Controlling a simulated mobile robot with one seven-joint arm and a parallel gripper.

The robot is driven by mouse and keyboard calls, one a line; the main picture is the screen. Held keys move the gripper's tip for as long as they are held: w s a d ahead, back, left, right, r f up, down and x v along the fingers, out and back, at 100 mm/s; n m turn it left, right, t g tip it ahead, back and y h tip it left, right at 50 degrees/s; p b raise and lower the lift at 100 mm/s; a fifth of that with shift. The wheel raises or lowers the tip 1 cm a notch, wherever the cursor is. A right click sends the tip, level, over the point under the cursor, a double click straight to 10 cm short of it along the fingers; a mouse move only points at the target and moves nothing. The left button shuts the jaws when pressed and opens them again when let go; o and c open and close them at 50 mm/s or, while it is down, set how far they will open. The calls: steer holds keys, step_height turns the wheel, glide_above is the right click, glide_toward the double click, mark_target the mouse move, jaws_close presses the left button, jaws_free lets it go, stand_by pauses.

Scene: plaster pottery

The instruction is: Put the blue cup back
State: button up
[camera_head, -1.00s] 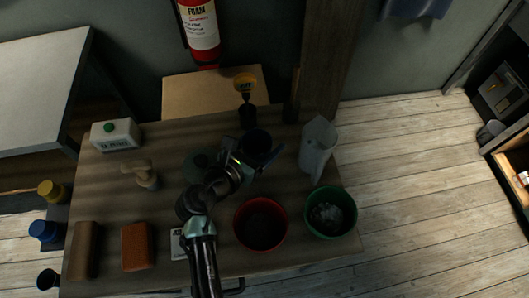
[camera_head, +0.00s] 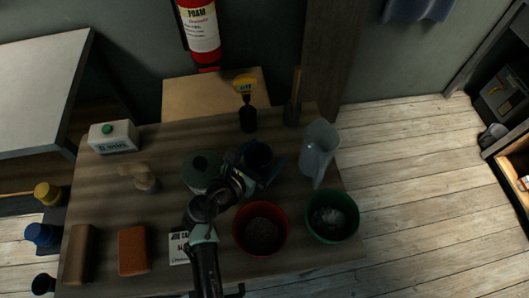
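A dark cup (camera_head: 257,152), navy or black in this light, is at the far middle of the wooden table, right at my gripper (camera_head: 256,170). My gripper's fingers are spread to either side of the cup's near part. The view is dark and small, so I cannot tell whether they press on it or whether it is off the table. Another cup-like vessel, clearly blue (camera_head: 42,234), stands at the left beyond the table edge, between a yellow one (camera_head: 48,193) and a dark one (camera_head: 44,283).
A grey pitcher (camera_head: 319,151) stands right of my gripper. A red bowl (camera_head: 261,229) and a green bowl (camera_head: 332,215) are nearer. A dark green lidded pot (camera_head: 202,171) is left of the gripper. A dark jar (camera_head: 248,120) stands behind the cup.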

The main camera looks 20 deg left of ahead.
steer(key=shift+s+r, duration=0.3)
steer(key=v, duration=1.1)
steer(key=shift+s+a+p, duration=0.1)
steer(key=shift+s+p, duration=0.1)
steer(key=shift+p, duration=0.2)
steer(key=w+d+r+m+t+y, duration=0.1)
steer(key=w+d+r+m+t, duration=0.1)
steer(key=w+r+m, duration=0.65)
steer(key=w+d+r+m+t+y, duration=0.15)
steer(key=r+m, duration=0.35)
steer(key=r, duration=0.8)
steer(key=w+d+r+m+t, duration=0.2)
steer(key=w+r+m, duration=0.45)
steer(key=r, duration=0.45)
steer(key=s+d+r+m+t, duration=0.2)
steer(key=s+d+r+m, duration=0.2)
steer(key=r, duration=0.5)
steer(key=s+d+r+m+t, duration=0.3)
steer(key=s+d+r+m, duration=0.1)
steer(key=r, duration=0.5)
steer(key=s+d+r+m+t, duration=0.3)
steer(key=s+r+m, duration=0.1)
steer(key=r, duration=0.6)
steer(key=shift+s+d+m, duration=0.2)
steer(key=shift+d+m, duration=0.2)
steer(key=shift+m, duration=0.5)
steer(key=shift+t, duration=0.25)
